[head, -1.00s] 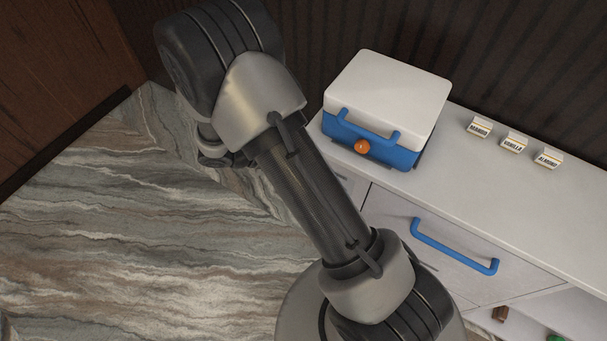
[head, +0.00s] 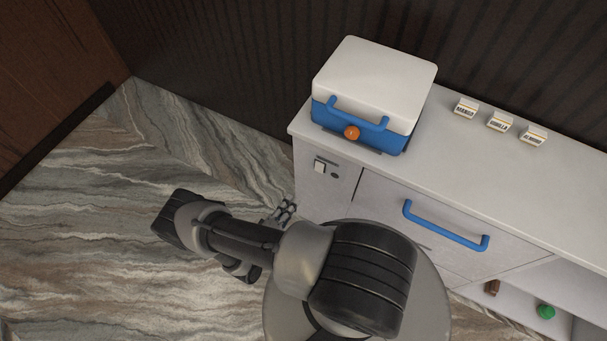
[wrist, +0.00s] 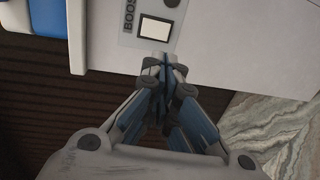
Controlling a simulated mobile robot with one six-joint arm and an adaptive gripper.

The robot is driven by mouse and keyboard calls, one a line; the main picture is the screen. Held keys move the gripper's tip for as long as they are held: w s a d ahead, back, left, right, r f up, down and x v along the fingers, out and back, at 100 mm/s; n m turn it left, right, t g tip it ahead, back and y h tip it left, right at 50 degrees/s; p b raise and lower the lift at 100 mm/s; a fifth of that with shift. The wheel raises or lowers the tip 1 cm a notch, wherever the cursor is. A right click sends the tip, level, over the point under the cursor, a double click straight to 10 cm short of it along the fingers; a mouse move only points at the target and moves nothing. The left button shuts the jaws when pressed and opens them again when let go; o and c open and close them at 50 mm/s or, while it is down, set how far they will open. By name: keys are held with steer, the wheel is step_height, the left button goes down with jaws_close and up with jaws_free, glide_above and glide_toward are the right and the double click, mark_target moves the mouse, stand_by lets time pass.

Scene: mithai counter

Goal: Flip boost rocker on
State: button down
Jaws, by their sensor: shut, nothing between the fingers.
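The boost rocker (head: 320,167) is a small pale switch on the cabinet's left front panel, beside a dark round spot. In the wrist view the rocker (wrist: 155,29) is a cream rectangle on a grey plate lettered "BOOS", the rest of the word cut off. My gripper (wrist: 163,62) is shut and empty, its fingertips just below the rocker in that view. I cannot tell whether they touch the plate. In the head view my gripper (head: 290,205) is small, low and left of the cabinet front. The rocker's on or off position cannot be told.
A blue and white box (head: 370,85) with an orange knob (head: 351,132) stands on the counter (head: 460,150) above the rocker. Several small labelled cards, including mango (head: 466,107), stand to its right. A drawer with a blue handle (head: 445,232) is right of the panel. Floor at left is clear.

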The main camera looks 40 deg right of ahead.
mark_target(315, 169)
steer(key=shift+s+f, duration=0.15)
steer(key=shift+f, duration=0.15)
steer(key=shift+d, duration=0.1)
steer(key=b+x, duration=0.2)
steer(key=x, duration=1.2)
steer(key=shift+b, duration=0.35)
